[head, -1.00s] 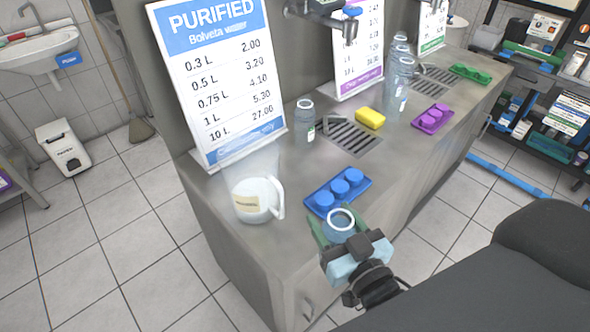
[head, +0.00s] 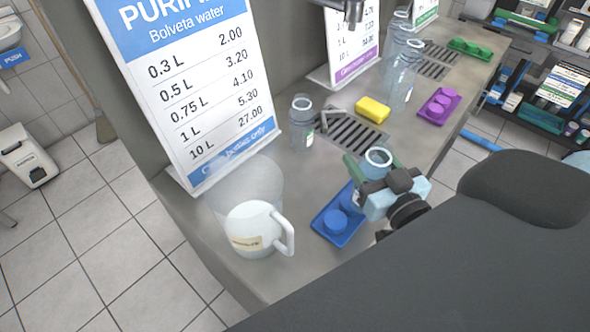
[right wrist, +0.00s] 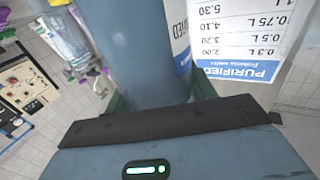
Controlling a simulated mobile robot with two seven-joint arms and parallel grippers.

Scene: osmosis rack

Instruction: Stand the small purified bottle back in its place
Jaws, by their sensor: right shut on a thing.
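My right gripper (head: 374,172) is shut on a bluish clear bottle (head: 377,159), held upright with its open mouth up. It is over or beside the far end of a blue tray (head: 338,228) with round blue caps or pegs on the counter; I cannot tell how high the bottle's base is. In the right wrist view the bottle (right wrist: 135,50) fills the space between the fingers. Another bottle (head: 302,128) stands by the purified price sign (head: 188,70). My left gripper is not in view.
A white jug (head: 252,230) stands at the near left of the counter, beside a faint translucent shape. A yellow sponge (head: 372,109) lies by the drain grate (head: 350,136). Clear bottles (head: 403,75), a purple tray (head: 439,105) and a green tray (head: 470,48) are farther back.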

